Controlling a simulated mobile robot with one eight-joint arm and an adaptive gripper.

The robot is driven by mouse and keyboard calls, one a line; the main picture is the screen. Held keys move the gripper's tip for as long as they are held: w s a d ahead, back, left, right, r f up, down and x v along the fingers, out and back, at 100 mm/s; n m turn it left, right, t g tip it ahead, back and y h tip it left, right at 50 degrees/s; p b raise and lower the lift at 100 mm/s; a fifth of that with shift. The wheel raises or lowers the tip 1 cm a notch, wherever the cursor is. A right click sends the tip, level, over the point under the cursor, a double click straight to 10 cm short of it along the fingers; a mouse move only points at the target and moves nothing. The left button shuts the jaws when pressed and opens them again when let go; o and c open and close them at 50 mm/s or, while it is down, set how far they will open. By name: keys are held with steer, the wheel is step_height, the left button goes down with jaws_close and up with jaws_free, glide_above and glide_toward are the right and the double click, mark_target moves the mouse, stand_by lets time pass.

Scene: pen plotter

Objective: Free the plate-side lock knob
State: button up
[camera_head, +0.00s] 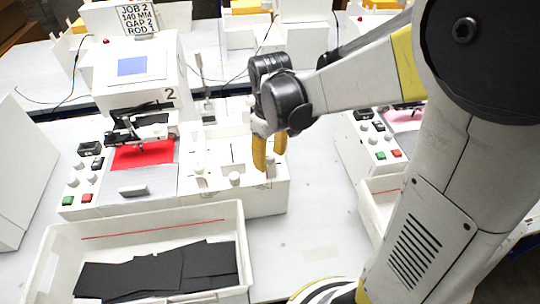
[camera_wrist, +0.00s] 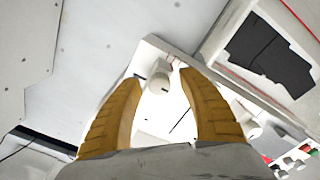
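My gripper (camera_head: 269,152) hangs above the right part of a white fixture (camera_head: 262,192) beside the plotter marked 2. In the wrist view its yellow fingers (camera_wrist: 160,78) are apart, with nothing visibly held. A white round knob (camera_wrist: 160,90) shows beyond and between the fingers; I cannot tell its exact height gap. In the head view, one knob (camera_head: 235,179) stands near the fixture's front edge, left of and below my gripper. I cannot tell which knob is the plate-side lock knob.
An open white bin (camera_head: 243,225) with black sheets (camera_head: 160,272) stands in front. The plotter (camera_head: 133,75), with a red sheet (camera_head: 143,154) and buttons, is left of the fixture. Another machine (camera_head: 370,140) is at right. Table space (camera_head: 310,235) right of the bin is clear.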

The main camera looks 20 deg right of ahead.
mark_target(270, 156)
step_height(270, 156, up, 12)
stand_by(0.6)
